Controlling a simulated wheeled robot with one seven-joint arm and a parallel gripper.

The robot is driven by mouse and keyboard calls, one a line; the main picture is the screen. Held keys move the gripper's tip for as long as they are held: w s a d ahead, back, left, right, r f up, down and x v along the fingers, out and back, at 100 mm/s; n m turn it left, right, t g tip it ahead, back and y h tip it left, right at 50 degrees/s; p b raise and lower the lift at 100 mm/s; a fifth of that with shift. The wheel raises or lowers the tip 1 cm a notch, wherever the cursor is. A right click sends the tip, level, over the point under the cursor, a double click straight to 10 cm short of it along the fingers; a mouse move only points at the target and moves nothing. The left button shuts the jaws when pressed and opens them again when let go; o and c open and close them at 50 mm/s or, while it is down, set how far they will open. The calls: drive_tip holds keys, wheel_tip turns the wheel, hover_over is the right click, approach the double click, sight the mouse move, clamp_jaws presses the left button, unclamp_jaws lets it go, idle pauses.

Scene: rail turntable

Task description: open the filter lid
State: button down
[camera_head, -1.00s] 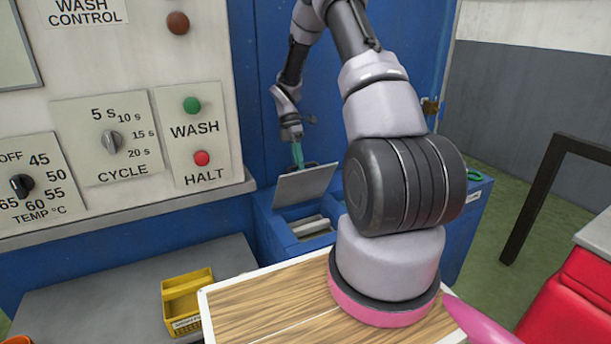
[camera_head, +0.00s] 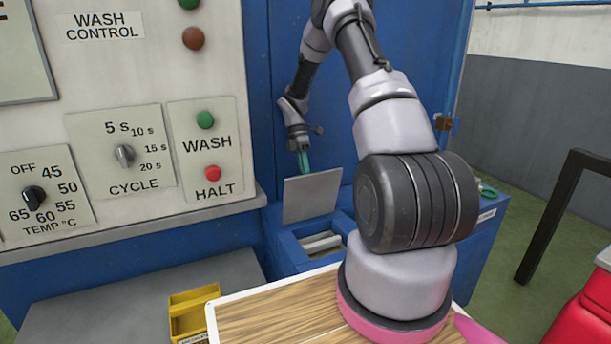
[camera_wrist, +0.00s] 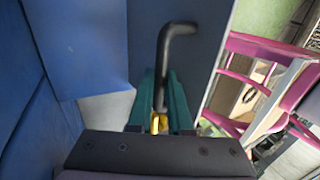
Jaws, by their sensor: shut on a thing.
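The filter lid (camera_head: 312,196) is a flat grey plate, standing steeply raised at the back of an opening in the blue housing (camera_head: 284,248). Pale bars (camera_head: 322,243) show inside the opening. My gripper (camera_head: 303,163) is at the lid's upper edge, its teal fingers pointing down. In the wrist view, the teal fingers of my gripper (camera_wrist: 161,105) are closed on the lid's black bent handle (camera_wrist: 163,70). The handle is hidden in the head view.
The wash control panel (camera_head: 150,100) with dials and buttons is at the left. A yellow bin (camera_head: 190,312) stands on the grey bench (camera_head: 110,300). A wooden-topped surface (camera_head: 270,318) is in front, beneath my arm. A dark-framed stand and something red are at the right.

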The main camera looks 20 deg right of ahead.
drive_tip(key=c, duration=0.8)
unclamp_jaws()
drive_tip(key=shift+f, duration=0.1)
drive_tip(key=shift+c, duration=0.2)
wheel_tip(320, 180, up, 10)
drive_tip(key=shift+r, duration=0.1)
